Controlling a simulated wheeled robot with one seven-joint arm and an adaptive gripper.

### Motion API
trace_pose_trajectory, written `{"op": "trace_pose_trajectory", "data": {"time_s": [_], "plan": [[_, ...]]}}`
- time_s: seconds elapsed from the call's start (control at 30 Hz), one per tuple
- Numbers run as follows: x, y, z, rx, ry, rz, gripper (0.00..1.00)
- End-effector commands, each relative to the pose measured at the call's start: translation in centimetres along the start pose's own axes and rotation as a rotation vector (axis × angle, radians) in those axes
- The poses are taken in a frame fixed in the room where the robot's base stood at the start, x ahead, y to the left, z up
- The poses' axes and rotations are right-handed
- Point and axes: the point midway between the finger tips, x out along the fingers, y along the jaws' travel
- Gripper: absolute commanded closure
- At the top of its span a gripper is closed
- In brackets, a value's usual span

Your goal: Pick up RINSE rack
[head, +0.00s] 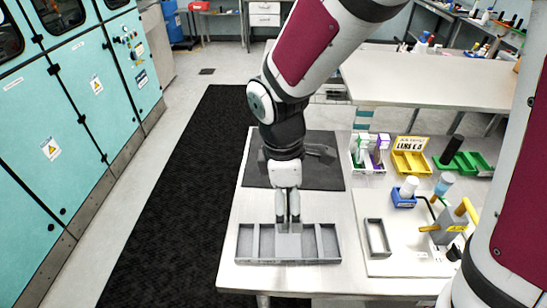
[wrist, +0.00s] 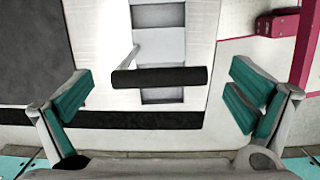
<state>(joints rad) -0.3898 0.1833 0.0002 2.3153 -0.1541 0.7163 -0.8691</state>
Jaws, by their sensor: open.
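A grey tray (head: 246,243) with three compartments lies at the front left of the white bench. A light grey rack (head: 290,242) seems to stand at its middle compartment, partly hidden by my gripper in the head view. In the wrist view a black handle bar (wrist: 160,77) on a thin rod crosses over the tray (wrist: 160,15). No RINSE label is readable. My gripper (head: 288,217) points down over the middle of the tray. In the wrist view my gripper (wrist: 160,98) is open and empty, with its fingers wide apart on either side of the bar.
A dark mat (head: 255,172) lies behind the tray. To the right are green and purple items (head: 368,153), a yellow bin (head: 410,162), a green bin (head: 465,163), a small grey tray (head: 366,240) and a grey device with yellow handles (head: 452,232).

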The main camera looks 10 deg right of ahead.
Motion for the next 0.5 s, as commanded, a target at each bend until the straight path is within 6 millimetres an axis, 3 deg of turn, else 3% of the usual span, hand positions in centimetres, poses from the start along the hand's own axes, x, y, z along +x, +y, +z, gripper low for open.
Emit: {"op": "trace_pose_trajectory", "data": {"time_s": [0.33,0.5], "plan": [[0.88,0.04,-0.01,0.001,0.001,0.001,0.0],[0.87,0.03,-0.01,0.001,0.001,0.001,0.39]]}}
